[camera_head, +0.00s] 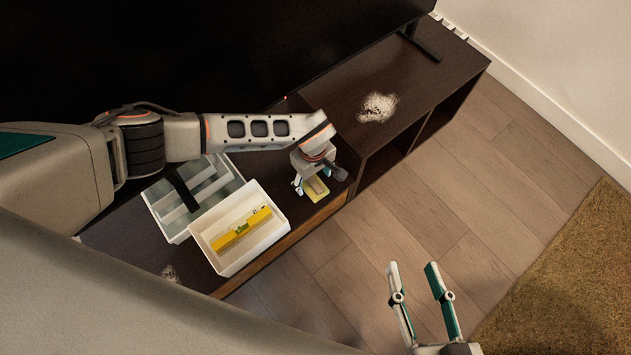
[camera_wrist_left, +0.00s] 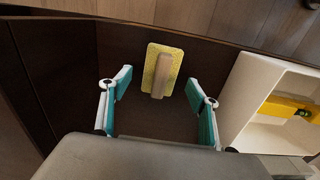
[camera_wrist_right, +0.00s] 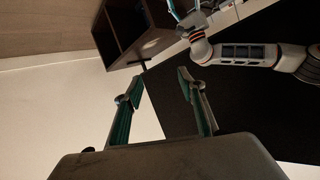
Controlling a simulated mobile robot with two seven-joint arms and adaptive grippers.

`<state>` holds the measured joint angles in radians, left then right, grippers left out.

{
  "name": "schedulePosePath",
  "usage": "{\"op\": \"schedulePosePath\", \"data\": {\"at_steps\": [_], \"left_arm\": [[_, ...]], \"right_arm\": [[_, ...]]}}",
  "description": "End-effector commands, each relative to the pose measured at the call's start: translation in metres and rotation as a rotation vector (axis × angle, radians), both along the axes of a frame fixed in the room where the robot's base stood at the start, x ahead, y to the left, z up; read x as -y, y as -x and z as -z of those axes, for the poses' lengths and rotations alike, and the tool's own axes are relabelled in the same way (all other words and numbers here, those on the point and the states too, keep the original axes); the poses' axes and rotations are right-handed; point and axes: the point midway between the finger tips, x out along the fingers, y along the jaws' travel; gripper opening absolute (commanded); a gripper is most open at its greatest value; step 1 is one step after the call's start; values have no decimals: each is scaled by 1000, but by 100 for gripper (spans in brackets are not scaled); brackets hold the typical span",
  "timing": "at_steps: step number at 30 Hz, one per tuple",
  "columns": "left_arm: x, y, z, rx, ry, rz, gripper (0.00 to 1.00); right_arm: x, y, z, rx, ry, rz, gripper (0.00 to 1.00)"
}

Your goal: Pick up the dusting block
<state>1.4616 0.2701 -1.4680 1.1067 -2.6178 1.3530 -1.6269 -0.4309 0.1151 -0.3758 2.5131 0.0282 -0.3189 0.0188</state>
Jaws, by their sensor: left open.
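In the head view the dusting block (camera_head: 314,190) shows just below my left gripper (camera_head: 312,184), on the dark cabinet. The left fingers (camera_wrist_left: 158,98) are spread and do not touch the block in the left wrist view. My right gripper (camera_head: 418,272) is open and empty over the wood floor. It also shows open in the right wrist view (camera_wrist_right: 155,90).
A white bin (camera_head: 206,246) holding a yellow level (camera_head: 242,228) stands left of the block. A grey bin (camera_head: 158,212) is beside it. A white dusty patch (camera_head: 377,107) lies on the cabinet top. A shag rug (camera_head: 575,275) covers the floor at right.

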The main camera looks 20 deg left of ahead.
Motion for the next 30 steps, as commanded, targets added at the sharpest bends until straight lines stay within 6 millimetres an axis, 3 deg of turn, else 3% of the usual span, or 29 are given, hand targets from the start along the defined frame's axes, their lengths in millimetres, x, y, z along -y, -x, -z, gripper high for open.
{"op": "schedulePosePath", "data": {"at_steps": [1,3,14,19,30], "left_arm": [[0,10,20,-20,1,0,61],[0,9,26,-17,0,0,61],[0,1,23,-1,0,0,61],[0,1,24,-3,0,0,19],[0,2,22,-3,0,0,19]], "right_arm": [[-6,7,12,-32,-43,12,40],[-12,9,12,-44,-93,26,40],[-18,9,8,-44,-142,40,40],[-18,9,8,-45,-141,39,40],[-18,8,7,-41,-137,37,40]]}}
